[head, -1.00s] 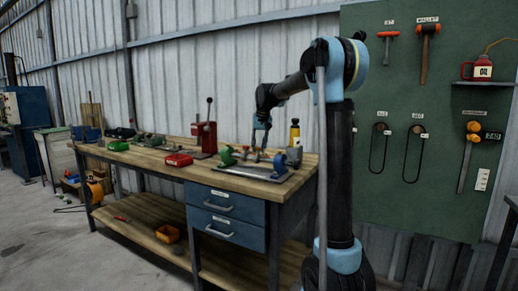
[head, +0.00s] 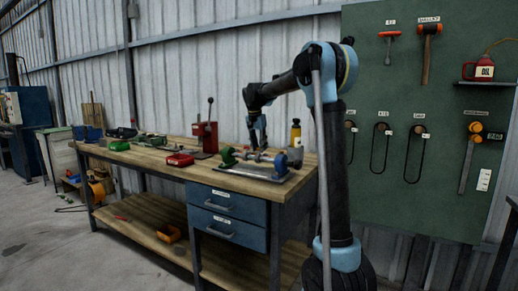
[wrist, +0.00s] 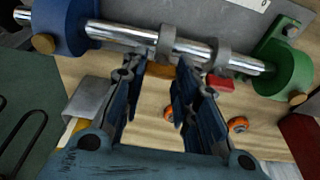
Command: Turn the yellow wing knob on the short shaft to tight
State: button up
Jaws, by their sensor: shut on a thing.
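The short shaft (wrist: 130,32) is a bright metal bar running between a blue end block (wrist: 65,22) and a green end block (wrist: 285,70). Two grey collars sit on it. In the head view my gripper (head: 258,140) points down over the fixture at the bench's right end.
A red part (wrist: 220,84) shows below the right collar (wrist: 219,58), close to my right finger. On the workbench (head: 150,158) stand a red press (head: 204,137), a red box (head: 180,159) and a yellow bottle (head: 295,132). A green tool board (head: 450,180) hangs behind.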

dwell(0.4)
jog(key=o, duration=1.1)
jog(key=shift+c, duration=0.2)
jog(key=v, duration=1.2)
